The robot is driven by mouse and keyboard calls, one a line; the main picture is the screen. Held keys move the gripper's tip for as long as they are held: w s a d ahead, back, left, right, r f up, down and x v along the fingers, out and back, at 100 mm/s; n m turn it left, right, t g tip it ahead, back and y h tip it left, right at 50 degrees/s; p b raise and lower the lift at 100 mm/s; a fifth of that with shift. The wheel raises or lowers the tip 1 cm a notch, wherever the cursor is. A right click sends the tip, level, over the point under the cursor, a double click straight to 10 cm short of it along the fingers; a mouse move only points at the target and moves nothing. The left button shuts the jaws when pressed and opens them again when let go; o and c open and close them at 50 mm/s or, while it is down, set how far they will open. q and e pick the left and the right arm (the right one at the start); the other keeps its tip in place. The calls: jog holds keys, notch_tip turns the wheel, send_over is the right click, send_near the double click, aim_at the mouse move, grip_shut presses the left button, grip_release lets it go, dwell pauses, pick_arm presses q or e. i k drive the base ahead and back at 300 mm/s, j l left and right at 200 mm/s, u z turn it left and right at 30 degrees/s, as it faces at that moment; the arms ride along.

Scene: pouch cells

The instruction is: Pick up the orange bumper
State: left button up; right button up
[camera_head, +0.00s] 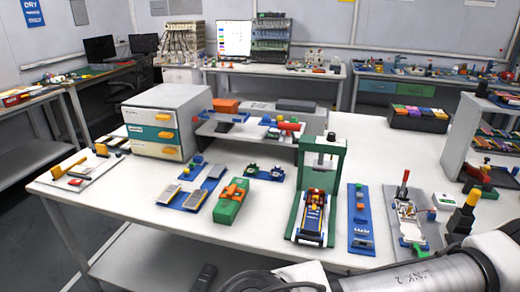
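Several orange parts are in view, and I cannot tell for sure which one is the bumper. An orange piece (234,192) sits on a green block (228,209) near the front middle of the white table (180,222). A larger orange block (226,106) lies on the low grey shelf at the back of the table. A small orange piece (361,207) is on a blue plate (361,232) at the right. Neither of my grippers is in view. Only a link of my own arm shows at the bottom right.
A grey drawer cabinet (184,101) with orange handles stands at the back left of the table. A green-framed press (321,150) stands right of the middle. A grey fixture plate (412,247) lies farther right.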

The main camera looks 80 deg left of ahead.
aim_at(232, 191)
jog(key=u, duration=2.95)
